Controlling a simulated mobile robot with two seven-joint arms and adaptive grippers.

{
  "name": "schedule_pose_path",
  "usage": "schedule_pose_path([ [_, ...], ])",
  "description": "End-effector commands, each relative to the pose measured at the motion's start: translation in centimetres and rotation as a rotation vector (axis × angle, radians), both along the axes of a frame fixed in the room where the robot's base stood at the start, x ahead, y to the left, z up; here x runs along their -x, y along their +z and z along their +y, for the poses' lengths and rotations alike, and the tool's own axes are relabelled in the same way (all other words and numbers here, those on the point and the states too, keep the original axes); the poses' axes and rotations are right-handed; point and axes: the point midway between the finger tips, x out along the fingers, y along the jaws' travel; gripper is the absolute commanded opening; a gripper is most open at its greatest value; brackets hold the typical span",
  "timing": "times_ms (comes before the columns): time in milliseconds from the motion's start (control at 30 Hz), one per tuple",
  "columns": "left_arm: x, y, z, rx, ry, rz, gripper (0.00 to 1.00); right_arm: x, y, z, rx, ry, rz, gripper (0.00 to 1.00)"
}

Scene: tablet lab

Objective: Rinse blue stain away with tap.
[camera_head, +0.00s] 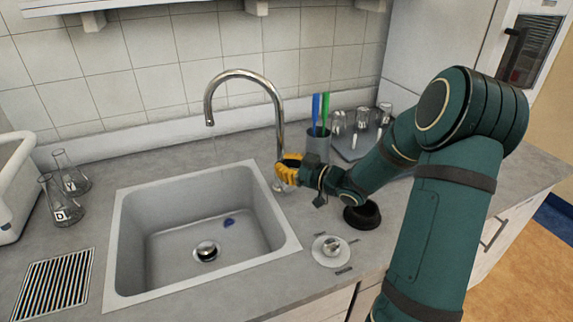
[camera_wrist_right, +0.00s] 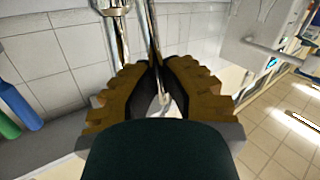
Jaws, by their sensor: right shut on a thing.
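The blue stain (camera_head: 229,222) is a small patch on the sink floor, right of and behind the round drain (camera_head: 207,251). The chrome tap (camera_head: 243,74) arches over the back of the grey sink (camera_head: 120,240), its spout end above the basin. My right gripper (camera_head: 287,170), with yellow ridged fingers, is shut on the tap near its base. In the right wrist view its fingers (camera_wrist_right: 160,95) stand either side of chrome parts; the exact gripped part is hidden. A faint trace shows under the spout; I cannot tell if water runs. My left gripper is not in view.
A cup (camera_head: 318,143) with blue and green items stands behind the gripper, near a tray (camera_head: 352,150) of glassware. A black round object (camera_head: 362,214) and a white dish (camera_head: 331,251) lie right of the sink. Glass flasks (camera_head: 62,205) stand left, behind a slotted grate (camera_head: 52,287).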

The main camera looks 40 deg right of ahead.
Motion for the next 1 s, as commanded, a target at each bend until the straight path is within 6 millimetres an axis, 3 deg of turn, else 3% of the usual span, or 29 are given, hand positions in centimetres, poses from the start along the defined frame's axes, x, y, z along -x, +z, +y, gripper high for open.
schedule_pose_path([
  [100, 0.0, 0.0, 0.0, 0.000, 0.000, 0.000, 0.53, 0.0, 0.0, 0.0, -0.001, 0.000, -0.001, 0.00],
  [200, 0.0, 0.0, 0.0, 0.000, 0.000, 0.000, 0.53, 0.0, 0.0, 0.0, -0.001, 0.000, -0.001, 0.40],
  [633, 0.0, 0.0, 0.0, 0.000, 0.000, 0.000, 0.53, 0.8, 0.1, -0.3, -0.002, -0.002, -0.001, 0.41],
  [1000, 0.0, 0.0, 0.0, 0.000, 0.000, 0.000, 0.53, 7.4, 0.7, -2.2, 0.000, -0.005, 0.000, 0.41],
])
